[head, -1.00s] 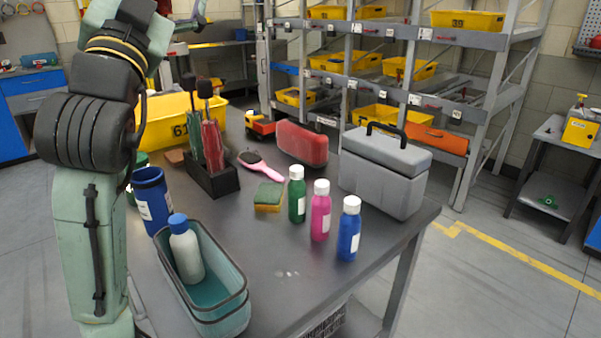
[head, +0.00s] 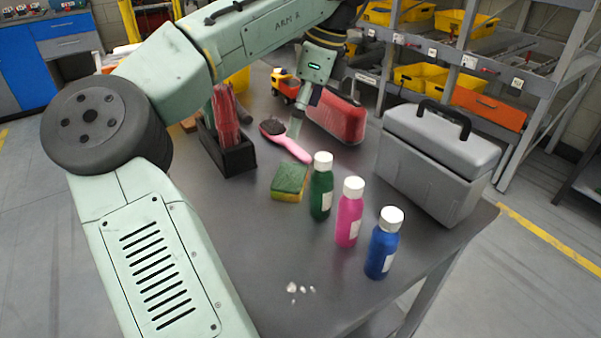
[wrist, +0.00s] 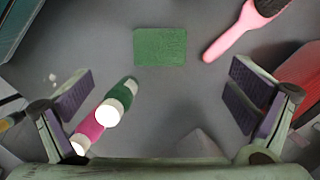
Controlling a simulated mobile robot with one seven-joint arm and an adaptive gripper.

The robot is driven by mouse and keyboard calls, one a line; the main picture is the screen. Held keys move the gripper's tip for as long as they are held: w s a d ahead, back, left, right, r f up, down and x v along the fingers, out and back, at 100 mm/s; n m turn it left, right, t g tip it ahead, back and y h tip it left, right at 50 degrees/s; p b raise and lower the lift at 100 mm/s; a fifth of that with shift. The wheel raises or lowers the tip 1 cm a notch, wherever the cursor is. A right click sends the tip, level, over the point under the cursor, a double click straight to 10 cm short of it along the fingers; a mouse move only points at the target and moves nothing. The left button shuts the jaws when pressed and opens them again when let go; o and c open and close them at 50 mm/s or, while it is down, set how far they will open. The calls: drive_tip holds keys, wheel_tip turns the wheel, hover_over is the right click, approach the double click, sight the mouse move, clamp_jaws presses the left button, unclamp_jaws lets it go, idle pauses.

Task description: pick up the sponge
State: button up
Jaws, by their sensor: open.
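The sponge (head: 289,180), green on top with a yellow underside, lies flat on the grey table in the head view, just left of the green bottle. In the wrist view the sponge (wrist: 160,47) is a green rectangle ahead of my gripper, between the lines of its fingers. My gripper (wrist: 160,97) is open and empty, its purple-padded fingers wide apart. In the head view my gripper (head: 299,118) hangs over the table behind the sponge, near the pink brush; it is only partly visible there.
Green (head: 321,187), pink (head: 349,212) and blue (head: 383,243) bottles stand in a row right of the sponge. A pink-handled brush (head: 285,140), black holder (head: 230,158), red case (head: 337,117) and grey toolbox (head: 437,165) surround it. The table front is mostly clear.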

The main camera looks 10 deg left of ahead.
hover_over(291, 176)
drive_tip(key=d, duration=0.2)
wheel_tip(291, 176, down, 8)
drive_tip(key=shift+r, duration=0.1)
drive_tip(key=p+x, duration=0.1)
drive_tip(key=x, duration=0.6)
drive_tip(key=shift+c, duration=0.2)
drive_tip(key=c, duration=0.8)
